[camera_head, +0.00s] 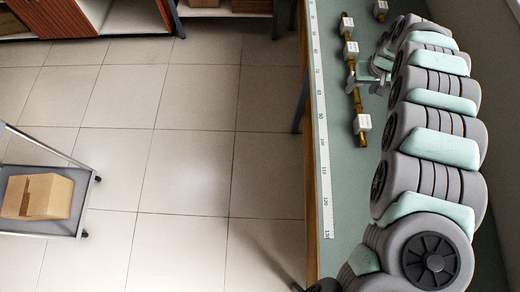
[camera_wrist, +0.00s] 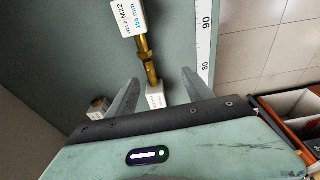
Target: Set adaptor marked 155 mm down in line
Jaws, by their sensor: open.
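The adaptor marked 155 mm is a brass fitting (camera_wrist: 150,72) with a white tag (camera_wrist: 127,17) reading "155 mm" in blue. It lies on the green bench; its tag appears to be the nearest one (camera_head: 362,123) in the head view. My gripper (camera_head: 364,79) is open and empty, near the far end of this fitting. In the wrist view, the fingers (camera_wrist: 160,77) stand apart on either side of the brass end. Another white tag (camera_wrist: 155,95) shows between them, partly hidden by my gripper. Other tagged adaptors (camera_head: 351,49) (camera_head: 347,25) lie farther along the same row.
A white ruler strip (camera_head: 322,150) runs along the bench's left edge. One tagged adaptor (camera_head: 380,8) lies apart at the far right; a tagged brass piece (camera_wrist: 98,108) also shows at the wrist view's lower left. The bench strip nearer than the 155 mm tag is clear.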

